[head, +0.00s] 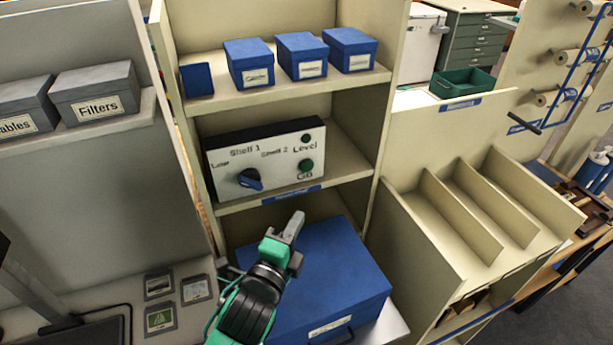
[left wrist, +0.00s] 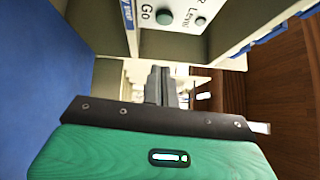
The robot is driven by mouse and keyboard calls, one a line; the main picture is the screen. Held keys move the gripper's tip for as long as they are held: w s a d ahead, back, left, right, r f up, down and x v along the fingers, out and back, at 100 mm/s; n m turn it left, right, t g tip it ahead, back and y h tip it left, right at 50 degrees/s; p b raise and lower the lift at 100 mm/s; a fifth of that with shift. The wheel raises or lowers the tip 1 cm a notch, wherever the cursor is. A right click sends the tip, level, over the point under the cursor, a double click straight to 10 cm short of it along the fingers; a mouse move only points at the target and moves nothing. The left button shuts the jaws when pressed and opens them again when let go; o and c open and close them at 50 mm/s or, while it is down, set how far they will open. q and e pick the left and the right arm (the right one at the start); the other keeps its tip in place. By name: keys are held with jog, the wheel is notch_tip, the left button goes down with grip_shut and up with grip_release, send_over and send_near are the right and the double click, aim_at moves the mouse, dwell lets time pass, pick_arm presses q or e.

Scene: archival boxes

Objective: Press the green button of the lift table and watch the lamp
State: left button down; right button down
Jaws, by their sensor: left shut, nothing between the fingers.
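The control panel (head: 228,176) stands on the middle shelf, white-faced with a blue knob (head: 250,179). Its green button (head: 306,166), marked "Go", is at the lower right; the small dark green lamp (head: 306,139), marked "Level", is above it and does not look lit. My left gripper (head: 297,219) is shut and empty, below the panel and apart from the button. In the left wrist view, the shut fingers (left wrist: 167,72) point towards the panel, with the button (left wrist: 164,17) and lamp (left wrist: 200,21) near the top edge. My right gripper is not in view.
A large blue box (head: 340,270) lies under and beside my left gripper, on a pale surface. Small blue boxes (head: 249,62) line the shelf above. Grey boxes (head: 96,93) stand at left. An empty divided rack (head: 470,210) is at right.

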pick_arm(q)
jog(key=p, duration=0.4)
send_near(312, 166)
jog(key=w+d, duration=0.2)
jog(key=d, duration=0.2)
jog(key=w+a, duration=0.1)
jog(key=w+a+p, duration=0.1)
jog(key=w, duration=0.1)
jog(key=shift+w+r, duration=0.1)
jog(key=shift+r, duration=0.05)
jog(key=shift+w, duration=0.1)
